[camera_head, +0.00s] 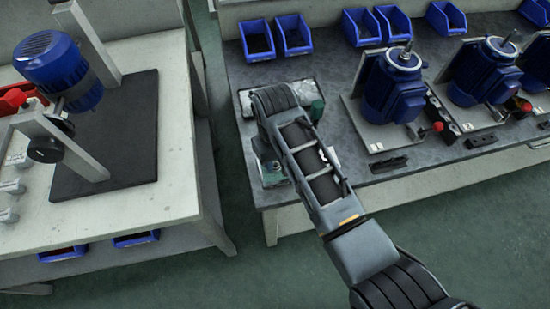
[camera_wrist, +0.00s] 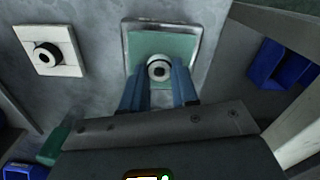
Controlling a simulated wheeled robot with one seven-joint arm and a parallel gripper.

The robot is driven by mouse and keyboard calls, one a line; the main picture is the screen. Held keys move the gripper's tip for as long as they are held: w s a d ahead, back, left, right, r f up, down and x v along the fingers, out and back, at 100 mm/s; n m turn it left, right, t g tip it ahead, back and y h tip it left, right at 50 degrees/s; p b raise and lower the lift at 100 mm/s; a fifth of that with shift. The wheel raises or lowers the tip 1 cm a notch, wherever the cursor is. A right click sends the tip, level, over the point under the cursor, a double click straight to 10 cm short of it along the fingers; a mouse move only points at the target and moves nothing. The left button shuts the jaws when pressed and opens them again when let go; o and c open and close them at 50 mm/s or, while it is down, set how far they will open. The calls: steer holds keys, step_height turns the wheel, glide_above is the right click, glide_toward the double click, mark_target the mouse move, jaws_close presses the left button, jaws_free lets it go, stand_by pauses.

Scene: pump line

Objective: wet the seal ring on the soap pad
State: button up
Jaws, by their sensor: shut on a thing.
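In the wrist view, my gripper (camera_wrist: 159,82) is shut, its two blue fingers on either side of a small round ring (camera_wrist: 159,68). The ring is pale with a dark centre and a dark edge, and I take it for the seal ring. It shows over the green soap pad (camera_wrist: 178,43), which lies in a pale square tray (camera_wrist: 194,27). I cannot tell whether the ring touches the pad.
A white square plate (camera_wrist: 68,62) with a black ring-shaped part (camera_wrist: 47,56) lies left of the tray in the wrist view. Blue motors (camera_head: 393,85) on plates stand right on the grey bench (camera_head: 225,60). Blue bins (camera_head: 295,35) line its back. Another table (camera_head: 150,205) stands left, across a gap.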

mark_target(275, 164)
steer(key=shift+s, duration=0.1)
stand_by(0.3)
step_height(275, 164, up, 3)
steer(key=p, duration=0.2)
steer(key=shift+f+p, duration=0.2)
steer(key=shift+p, duration=0.15)
steer(key=shift+r, duration=2.2)
